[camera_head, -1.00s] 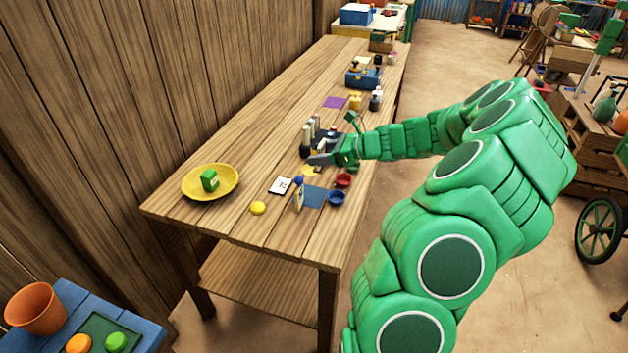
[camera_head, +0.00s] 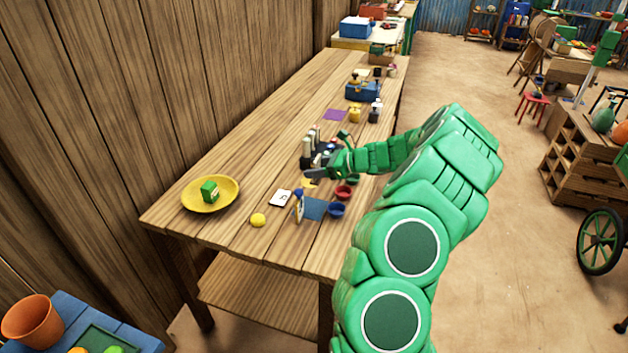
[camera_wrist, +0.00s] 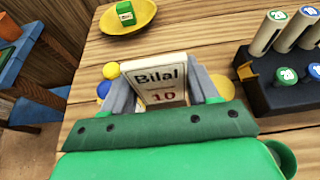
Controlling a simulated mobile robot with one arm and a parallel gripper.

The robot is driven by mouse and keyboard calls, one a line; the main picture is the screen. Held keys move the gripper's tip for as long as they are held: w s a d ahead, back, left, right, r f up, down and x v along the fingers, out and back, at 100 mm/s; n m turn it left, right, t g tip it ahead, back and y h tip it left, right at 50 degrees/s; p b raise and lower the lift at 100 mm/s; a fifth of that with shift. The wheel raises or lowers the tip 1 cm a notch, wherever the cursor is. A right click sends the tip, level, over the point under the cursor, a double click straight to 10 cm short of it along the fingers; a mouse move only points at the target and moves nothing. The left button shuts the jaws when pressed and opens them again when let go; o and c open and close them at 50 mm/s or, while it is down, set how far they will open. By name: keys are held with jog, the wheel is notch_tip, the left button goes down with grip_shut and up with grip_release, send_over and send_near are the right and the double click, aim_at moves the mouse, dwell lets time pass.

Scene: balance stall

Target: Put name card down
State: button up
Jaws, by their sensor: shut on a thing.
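The name card (camera_wrist: 157,82) is a pale card reading "Bilal" and "10" in the wrist view. It stands between the two grey fingers of my gripper (camera_wrist: 160,92), which is shut on it. The card's lower edge is hidden by the gripper body, so I cannot tell whether it touches the table. In the head view my gripper (camera_head: 318,174) is low over the wooden table (camera_head: 245,155), beside the dark rack (camera_head: 312,160), and the held card cannot be made out there.
A yellow bowl (camera_head: 233,187) holds a green box (camera_head: 209,190). A white card (camera_head: 281,198), a yellow ball (camera_head: 258,220), a blue mat (camera_head: 315,208), a red cup (camera_head: 343,191) and a blue cup (camera_head: 336,210) lie near my gripper. The table between bowl and rack is bare.

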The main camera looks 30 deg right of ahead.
jog(key=shift+w+d+f, duration=0.3)
jog(key=shift+w+f, duration=0.7)
jog(key=shift+f, duration=0.1)
jog(key=shift+w+d+f, duration=0.35)
jog(key=shift+w+f, duration=0.6)
jog(key=shift+f, duration=0.1)
jog(key=shift+w+d+f, duration=0.3)
jog(key=shift+w+f, duration=0.7)
jog(key=shift+f, duration=1.65)
jog(key=shift+f, duration=0.1)
jog(key=o, duration=1.1)
jog(key=shift+c, duration=0.2)
